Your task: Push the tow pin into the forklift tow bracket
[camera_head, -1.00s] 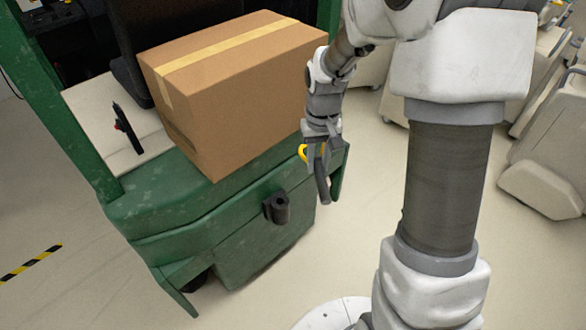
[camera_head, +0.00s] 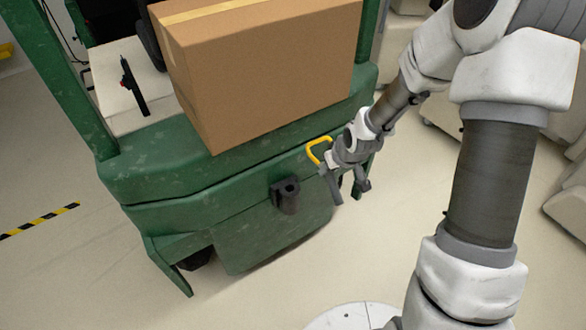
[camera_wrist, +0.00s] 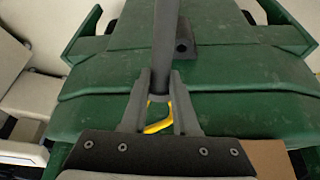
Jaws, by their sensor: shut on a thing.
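The tow pin has a yellow loop handle (camera_head: 317,149) and a grey shaft, and it also shows in the wrist view (camera_wrist: 165,40). My gripper (camera_head: 335,173) is shut on the pin near its handle. In the wrist view the fingers (camera_wrist: 160,82) clasp it from both sides, with the shaft reaching out beyond them. The tow bracket (camera_head: 287,196) is a small black block with a hole in its top, on the green forklift's (camera_head: 150,178) rear. It also shows in the wrist view (camera_wrist: 185,47), beside the shaft. The pin is right of the bracket, apart from it.
A cardboard box (camera_head: 265,75) with a tape strip sits on the forklift above the bracket. A black lever (camera_head: 132,88) stands on the pale deck to its left. Pale covered carts stand at the right. The floor (camera_head: 90,270) in front is clear.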

